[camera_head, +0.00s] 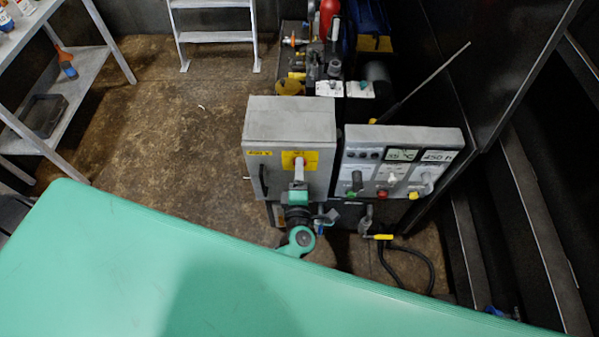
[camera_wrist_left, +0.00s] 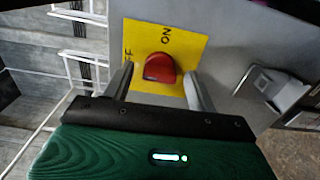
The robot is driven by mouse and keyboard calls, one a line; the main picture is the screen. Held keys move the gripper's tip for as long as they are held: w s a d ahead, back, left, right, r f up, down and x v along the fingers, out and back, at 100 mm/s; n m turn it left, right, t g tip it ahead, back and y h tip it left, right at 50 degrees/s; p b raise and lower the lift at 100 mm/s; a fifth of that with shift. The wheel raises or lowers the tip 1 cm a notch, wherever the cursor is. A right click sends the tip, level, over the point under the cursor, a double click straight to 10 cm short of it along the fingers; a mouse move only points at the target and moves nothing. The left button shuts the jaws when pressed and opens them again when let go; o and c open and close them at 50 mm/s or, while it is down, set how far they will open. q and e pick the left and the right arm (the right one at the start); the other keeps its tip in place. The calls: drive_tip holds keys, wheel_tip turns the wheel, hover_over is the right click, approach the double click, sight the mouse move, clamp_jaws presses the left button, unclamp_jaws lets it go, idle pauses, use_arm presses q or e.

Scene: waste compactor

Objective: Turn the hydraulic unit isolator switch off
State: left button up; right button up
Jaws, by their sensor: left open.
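The isolator switch is a red knob (camera_wrist_left: 160,67) on a yellow plate (camera_wrist_left: 190,45) marked ON, with another label partly hidden behind a finger. The plate (camera_head: 289,160) is on the front of a grey box (camera_head: 290,120) in the head view. My left gripper (camera_head: 299,168) reaches that front from below. In the left wrist view its two fingers (camera_wrist_left: 158,82) are open, one on each side of the knob, with gaps visible. Whether the fingertips reach past the knob's face is unclear. My right gripper is not in view.
A control panel (camera_head: 395,165) with knobs and displays stands right of the box. A black handle (camera_head: 263,181) is left of the switch. Hydraulic parts (camera_head: 335,60) sit behind. A shelf (camera_head: 75,85) and ladder (camera_head: 215,37) stand at the left and back, with clear floor between.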

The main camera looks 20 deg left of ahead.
use_arm(q)
drive_tip(key=b+v, duration=0.2)
drive_tip(key=v, duration=1.1)
drive_tip(key=shift+s, duration=0.25)
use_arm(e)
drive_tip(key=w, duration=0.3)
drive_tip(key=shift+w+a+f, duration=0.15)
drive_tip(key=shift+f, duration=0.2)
use_arm(q)
drive_tip(key=shift+d+f, duration=0.1)
